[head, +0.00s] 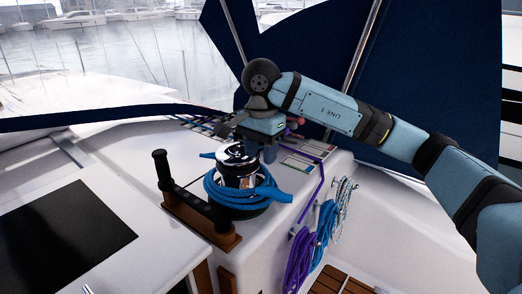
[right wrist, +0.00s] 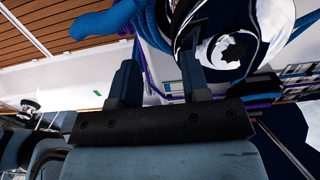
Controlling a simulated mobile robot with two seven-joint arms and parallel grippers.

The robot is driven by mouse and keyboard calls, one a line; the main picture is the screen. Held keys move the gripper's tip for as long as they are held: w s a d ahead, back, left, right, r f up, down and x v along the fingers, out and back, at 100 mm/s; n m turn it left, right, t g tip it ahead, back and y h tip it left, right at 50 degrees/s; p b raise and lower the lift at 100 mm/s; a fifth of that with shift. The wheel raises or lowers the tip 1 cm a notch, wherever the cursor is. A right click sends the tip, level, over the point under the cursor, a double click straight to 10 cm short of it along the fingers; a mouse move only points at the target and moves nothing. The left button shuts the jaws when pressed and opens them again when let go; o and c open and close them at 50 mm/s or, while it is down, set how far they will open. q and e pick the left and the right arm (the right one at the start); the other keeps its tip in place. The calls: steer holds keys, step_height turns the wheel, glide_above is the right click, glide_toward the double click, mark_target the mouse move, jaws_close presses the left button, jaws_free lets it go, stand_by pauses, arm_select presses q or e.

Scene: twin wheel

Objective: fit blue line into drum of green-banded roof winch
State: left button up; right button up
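The winch (head: 238,157) stands on the white cabin roof with a shiny chrome top. The blue line (head: 232,193) is wrapped in several turns around its drum, with a thick blue end sticking out to the right and another blue piece at the upper left. I cannot make out a green band. My right gripper (head: 262,140) is just above and right of the winch top. In the right wrist view its two fingers (right wrist: 158,80) are apart with nothing clearly held; the chrome top (right wrist: 232,45) and blue line (right wrist: 145,30) lie beyond them. My left gripper is not in view.
A black-gripped winch handle (head: 161,168) stands in a wooden holder (head: 200,215) left of the winch. Purple (head: 299,262) and blue (head: 324,222) rope coils hang on the cabin side. A dark hatch (head: 65,230) lies at the left. Dark blue canvas rises behind.

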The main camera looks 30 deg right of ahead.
step_height(320, 180, up, 14)
steer(key=shift+p, duration=0.45)
steer(key=shift+f, duration=0.15)
stand_by(0.5)
